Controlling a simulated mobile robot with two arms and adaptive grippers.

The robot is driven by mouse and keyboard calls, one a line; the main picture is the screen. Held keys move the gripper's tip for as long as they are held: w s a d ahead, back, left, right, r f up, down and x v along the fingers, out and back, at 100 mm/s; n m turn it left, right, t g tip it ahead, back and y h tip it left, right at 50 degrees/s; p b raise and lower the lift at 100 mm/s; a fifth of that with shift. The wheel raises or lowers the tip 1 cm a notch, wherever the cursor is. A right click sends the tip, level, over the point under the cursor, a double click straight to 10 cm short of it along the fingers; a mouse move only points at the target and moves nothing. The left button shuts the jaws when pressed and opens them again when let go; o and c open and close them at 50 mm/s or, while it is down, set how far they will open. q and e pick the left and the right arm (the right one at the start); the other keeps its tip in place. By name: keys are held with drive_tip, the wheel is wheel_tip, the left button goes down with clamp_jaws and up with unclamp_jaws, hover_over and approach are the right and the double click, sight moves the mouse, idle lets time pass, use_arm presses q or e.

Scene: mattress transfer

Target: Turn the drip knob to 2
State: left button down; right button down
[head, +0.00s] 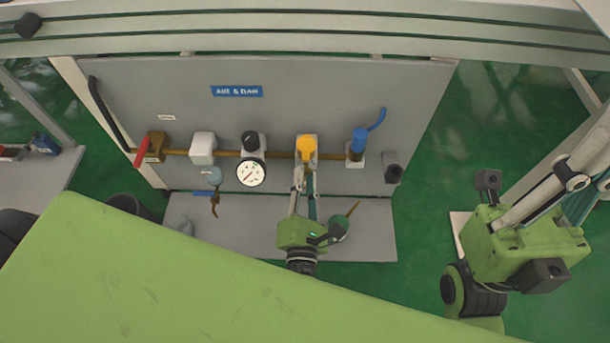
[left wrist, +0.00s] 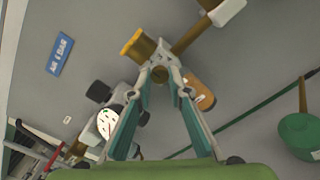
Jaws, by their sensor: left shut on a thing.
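A lubricator with a yellow part (head: 306,147) sits on the pipe along the grey panel, right of the gauge. I take the drip knob to be on it. No dial numbers are readable. My left gripper (head: 305,181) reaches up to the lubricator from below. In the left wrist view its fingers (left wrist: 161,66) close on a brass-coloured knob (left wrist: 144,47) beside the yellow part (left wrist: 131,41). The fingertips partly hide the knob. An amber bowl (left wrist: 200,93) is just right of them. My right gripper (head: 545,215) is at the right, apart from the panel, its fingertips not clearly visible.
Along the pipe are a red-handled valve (head: 150,149), a black knob (head: 250,141) above a white gauge (head: 250,172), and a blue fitting (head: 358,142). A green oil can (head: 339,228) stands on the shelf (head: 376,233) below, right of my left gripper.

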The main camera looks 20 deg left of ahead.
idle(0.3)
use_arm(q)
drive_tip(key=c, duration=1.9)
unclamp_jaws()
drive_tip(key=v, duration=1.2)
drive_tip(key=shift+s, duration=0.1)
